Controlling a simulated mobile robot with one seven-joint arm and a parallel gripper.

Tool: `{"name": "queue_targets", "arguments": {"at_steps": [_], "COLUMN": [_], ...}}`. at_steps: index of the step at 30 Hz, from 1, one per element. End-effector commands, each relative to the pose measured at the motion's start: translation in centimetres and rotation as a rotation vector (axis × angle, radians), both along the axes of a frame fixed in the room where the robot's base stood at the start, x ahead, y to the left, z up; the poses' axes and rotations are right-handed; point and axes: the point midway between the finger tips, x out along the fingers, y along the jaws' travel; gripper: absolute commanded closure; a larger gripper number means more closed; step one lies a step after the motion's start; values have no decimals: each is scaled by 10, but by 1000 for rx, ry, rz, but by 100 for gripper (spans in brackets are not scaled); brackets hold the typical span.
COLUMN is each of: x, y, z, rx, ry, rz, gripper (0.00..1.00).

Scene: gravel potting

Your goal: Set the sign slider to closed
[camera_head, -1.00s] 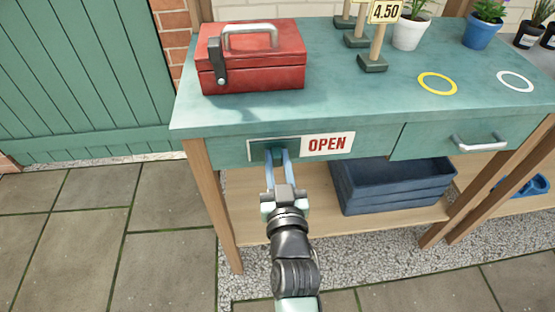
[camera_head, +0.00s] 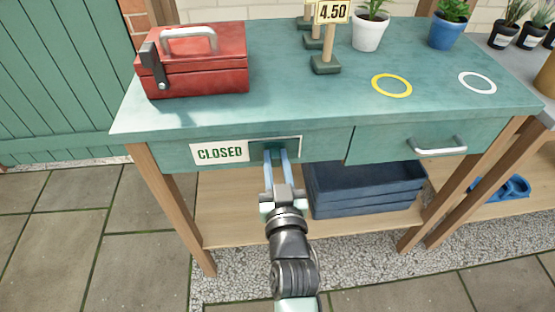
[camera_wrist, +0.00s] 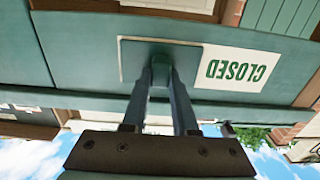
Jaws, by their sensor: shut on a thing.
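The sign slider (camera_head: 268,154) is a dark green plate with a knob, on the front edge of the teal potting table. It sits at the right part of the sign, and the white panel (camera_head: 220,152) to its left reads CLOSED in green. My gripper (camera_head: 276,156) is shut on the slider's knob, its two blue-grey fingers reaching in from the front. In the wrist view, which is upside down, the fingers close around the green knob (camera_wrist: 161,72), with the CLOSED panel (camera_wrist: 236,69) to the right.
A drawer (camera_head: 430,143) with a metal handle is right of the sign. A red toolbox (camera_head: 200,70), price sign (camera_head: 328,45) and potted plants stand on the tabletop (camera_head: 280,95). A dark blue crate (camera_head: 365,190) is on the shelf below. Paving in front is open.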

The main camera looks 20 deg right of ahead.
Motion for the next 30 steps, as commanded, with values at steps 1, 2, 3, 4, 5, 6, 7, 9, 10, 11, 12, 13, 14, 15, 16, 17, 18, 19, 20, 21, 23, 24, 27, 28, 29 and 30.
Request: {"name": "queue_targets", "arguments": {"at_steps": [1,2,3,4,5,6,7,9,10,11,12,13,14,15,16,17,18,19,20,21,23,24,27,28,29,30], "x": [-2,-2,-3,-3,-3,-3,-2,-2,-2,-2,-2,-2,-2,-2,-2,-3,-6,-8,-11,-15,-24,-31,-50,-56,-61,-68], "y": [-7,-7,-7,-7,-7,-7,-7,-6,-6,-5,-5,-5,-4,-4,-4,-3,-2,-1,-1,1,4,6,11,12,14,16], "z": [-1,-1,-1,-1,-1,-1,-1,-1,0,0,0,0,0,0,0,-1,-1,-1,-1,-1,-1,0,-1,0,-1,-1], "rx": [-4,-4,-4,-4,-4,-4,-4,-3,-3,-3,-3,-3,-3,-3,-3,-3,-3,-3,-2,-1,-2,-2,-2,-2,-2,-2], "ry": [1,1,1,1,1,1,1,1,1,1,1,1,1,1,1,1,2,2,2,2,4,3,5,5,6,4], "rz": [-14,-14,-14,-15,-15,-14,-14,-12,-11,-11,-10,-9,-9,-8,-8,-8,-7,-7,-7,-7,-7,-7,-7,-7,-7,-7], "gripper": [100,100,70,64,59,52,46,43,43,43,43,43,43,43,43,43,43,43,43,43,43,43,43,43,43,43]}}
